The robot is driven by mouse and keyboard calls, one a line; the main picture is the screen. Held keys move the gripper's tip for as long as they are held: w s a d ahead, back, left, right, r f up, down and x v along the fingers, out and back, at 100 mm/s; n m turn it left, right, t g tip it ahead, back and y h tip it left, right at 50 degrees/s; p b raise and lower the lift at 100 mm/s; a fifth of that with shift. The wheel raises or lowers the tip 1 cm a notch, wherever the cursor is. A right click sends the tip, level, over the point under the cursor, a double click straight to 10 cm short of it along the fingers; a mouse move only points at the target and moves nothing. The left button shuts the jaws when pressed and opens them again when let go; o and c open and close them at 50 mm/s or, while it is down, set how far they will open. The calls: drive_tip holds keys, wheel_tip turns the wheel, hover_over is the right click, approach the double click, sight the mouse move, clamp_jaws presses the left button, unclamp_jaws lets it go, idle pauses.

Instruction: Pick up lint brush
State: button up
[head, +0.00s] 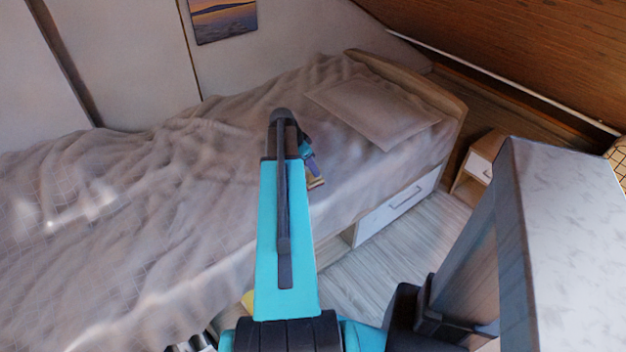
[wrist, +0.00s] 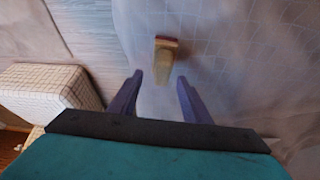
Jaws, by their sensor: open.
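The lint brush (wrist: 162,62) shows in the wrist view as a small tan block with a dark reddish end. It lies on the bed cover, just ahead of the fingertips and roughly between their lines. My gripper (wrist: 160,78) is open and empty, with its two purple fingers apart on either side of the brush's near end. In the head view, my arm covers much of the middle, and part of the brush (head: 316,184) shows as a small tan and reddish piece beside my gripper (head: 311,166).
The bed (head: 130,190) has a rumpled grey cover and a pillow (head: 375,108). A drawer (head: 397,208) is under its side. A small nightstand (head: 477,167) stands by its corner. A checkered box-like piece (wrist: 50,84) is at left in the wrist view. Wooden floor (head: 395,262) lies beside the bed.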

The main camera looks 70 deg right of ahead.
sight(313, 178)
drive_tip(key=shift+w+p+x, duration=0.15)
drive_tip(key=shift+p+x, duration=0.05)
drive_tip(key=shift+x, duration=1.1)
drive_tip(key=shift+w+p+x, duration=0.1)
drive_tip(key=shift+p+x, duration=0.1)
drive_tip(key=shift+x, duration=1.05)
drive_tip(key=shift+c, duration=0.2)
clamp_jaws()
